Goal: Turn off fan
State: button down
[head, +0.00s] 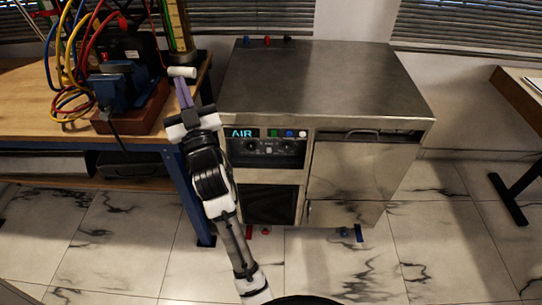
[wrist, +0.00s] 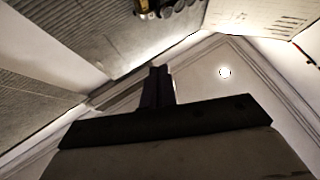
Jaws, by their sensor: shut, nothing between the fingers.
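I cannot make out a fan for certain in either view. A metal cabinet (head: 320,85) carries a control panel (head: 266,148) with a lit "AIR" display (head: 242,133), dark knobs and small coloured buttons (head: 288,133). My gripper (head: 183,92) is shut and empty. It is up and left of the panel, in front of the bench's right end, apart from the panel. In the wrist view my gripper's dark fingers (wrist: 157,82) are together and point at a pale wall; neither the panel nor a switch can be made out there.
A wooden workbench (head: 30,100) stands at the left, with a blue vise-like device (head: 112,88) and coloured hoses (head: 68,60). Its blue leg (head: 195,195) is beside my arm. Another table (head: 525,90) is at the far right. The tiled floor (head: 440,240) at right is clear.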

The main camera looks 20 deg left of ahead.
jog(key=w+d+f+m+h, duration=0.1)
jog(key=w+d+f+h, duration=0.15)
jog(key=f, duration=0.35)
jog(key=w+d+f+m+h, duration=0.1)
jog(key=w+d+f+h, duration=0.1)
jog(key=w+f, duration=0.35)
jog(key=w+d+f+m+h, duration=0.1)
jog(key=d+f+m+h, duration=0.15)
jog(key=f, duration=0.55)
jog(key=d+f+m+g+h, duration=0.1)
jog(key=d+f, duration=0.3)
jog(key=f, duration=0.5)
jog(key=d+f+g+h, duration=0.2)
jog(key=d+f+h, duration=0.2)
jog(key=f, duration=0.6)
jog(key=shift+w+d+m+g+p, duration=0.25)
jog(key=shift+w+m+g+p, duration=0.05)
jog(key=shift+w+m, duration=0.05)
jog(key=shift+w, duration=0.15)
